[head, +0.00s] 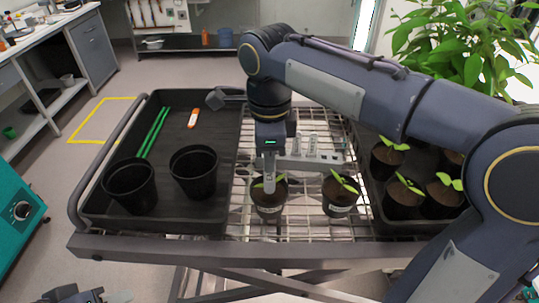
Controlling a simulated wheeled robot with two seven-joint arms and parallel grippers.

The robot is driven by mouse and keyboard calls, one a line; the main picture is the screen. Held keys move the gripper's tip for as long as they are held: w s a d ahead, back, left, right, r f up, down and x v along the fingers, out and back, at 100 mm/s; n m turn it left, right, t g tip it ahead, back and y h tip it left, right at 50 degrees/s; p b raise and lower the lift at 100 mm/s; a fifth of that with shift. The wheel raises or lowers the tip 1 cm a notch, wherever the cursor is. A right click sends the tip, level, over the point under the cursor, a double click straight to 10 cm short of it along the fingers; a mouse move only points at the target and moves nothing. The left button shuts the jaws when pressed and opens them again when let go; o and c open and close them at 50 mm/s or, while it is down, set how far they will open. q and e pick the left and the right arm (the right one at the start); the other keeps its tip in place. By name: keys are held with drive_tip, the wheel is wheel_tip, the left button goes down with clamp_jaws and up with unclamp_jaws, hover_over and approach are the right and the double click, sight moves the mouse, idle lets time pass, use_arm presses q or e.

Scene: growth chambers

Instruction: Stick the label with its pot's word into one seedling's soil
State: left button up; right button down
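Two dark potted seedlings stand on the wire middle of the cart: the left pot (268,210) and the right pot (341,209). Each has green leaves, and pale markings too small to read. My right gripper (270,185) points down over the left pot and hides part of its seedling and soil. Its finger opening and anything held between the fingers cannot be made out. Several small pale upright pieces, perhaps labels (312,144), show just right of it by a grey bar (315,163). My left gripper (90,297) is only partly in view at the bottom left edge.
The black left tray (215,125) holds two empty black pots (130,187) (194,173), green sticks (154,132) and an orange-white item (193,118). More seedlings (402,196) stand in the right tray, near my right arm. A bushy plant is behind.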

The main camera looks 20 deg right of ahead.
drive_tip(key=shift+f, duration=0.3)
drive_tip(key=shift+f+b, duration=0.35)
drive_tip(key=shift+f, duration=0.05)
drive_tip(key=shift+f, duration=0.15)
drive_tip(key=shift+f, duration=0.35)
idle(0.8)
drive_tip(key=shift+f+b, duration=0.85)
drive_tip(key=shift+f, duration=0.9)
idle(1.2)
drive_tip(key=c, duration=1.5)
unclamp_jaws()
drive_tip(key=shift+c, duration=0.2)
